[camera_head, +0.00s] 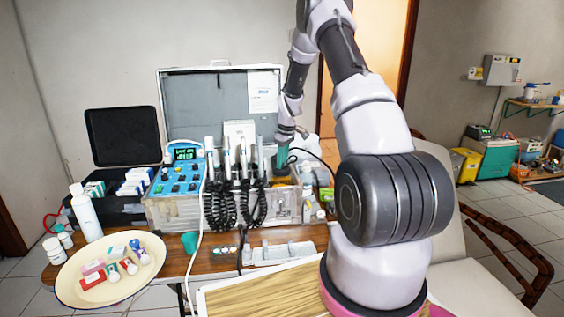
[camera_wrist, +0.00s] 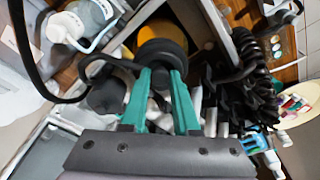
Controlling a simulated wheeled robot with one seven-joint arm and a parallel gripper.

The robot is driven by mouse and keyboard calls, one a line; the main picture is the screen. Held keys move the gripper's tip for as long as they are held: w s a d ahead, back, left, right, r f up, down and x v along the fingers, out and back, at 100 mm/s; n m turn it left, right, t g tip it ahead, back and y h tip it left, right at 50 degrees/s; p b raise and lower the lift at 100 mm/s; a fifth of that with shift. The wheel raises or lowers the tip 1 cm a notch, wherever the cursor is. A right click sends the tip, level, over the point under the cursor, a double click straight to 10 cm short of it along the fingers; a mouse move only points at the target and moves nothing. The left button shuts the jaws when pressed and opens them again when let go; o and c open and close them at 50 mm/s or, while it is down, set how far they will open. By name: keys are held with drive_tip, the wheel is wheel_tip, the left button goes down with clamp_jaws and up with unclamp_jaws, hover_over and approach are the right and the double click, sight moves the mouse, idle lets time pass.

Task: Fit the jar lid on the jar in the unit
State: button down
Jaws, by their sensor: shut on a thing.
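My gripper (camera_wrist: 161,76) has two teal fingers, shut on a round black jar lid (camera_wrist: 160,48) at their tips in the wrist view. Just past the lid is a round amber-yellow shape (camera_wrist: 183,38), apparently the jar inside the unit. The lid covers part of it, and I cannot tell whether the two touch. In the head view my gripper (camera_head: 283,158) points down over the right part of the open dental unit (camera_head: 165,213). The lid and jar are hidden there behind the handpieces and the unit's contents.
Handpieces with black coiled cords (camera_head: 218,205) stand left of my gripper; the cords also show in the wrist view (camera_wrist: 252,75). A black hose (camera_wrist: 98,62) curves close to the lid. White bottles (camera_head: 308,208) stand at the unit's right. A tray (camera_head: 72,290) with small items lies left.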

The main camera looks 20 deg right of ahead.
drive_tip(key=shift+f, duration=0.1)
drive_tip(key=c, duration=0.6)
unclamp_jaws()
drive_tip(key=r, duration=0.3)
drive_tip(key=s+r, duration=0.1)
drive_tip(key=r, duration=0.3)
drive_tip(key=d+r, duration=0.1)
drive_tip(key=r, duration=0.2)
drive_tip(key=shift+s+r, duration=0.2)
drive_tip(key=shift+r, duration=0.2)
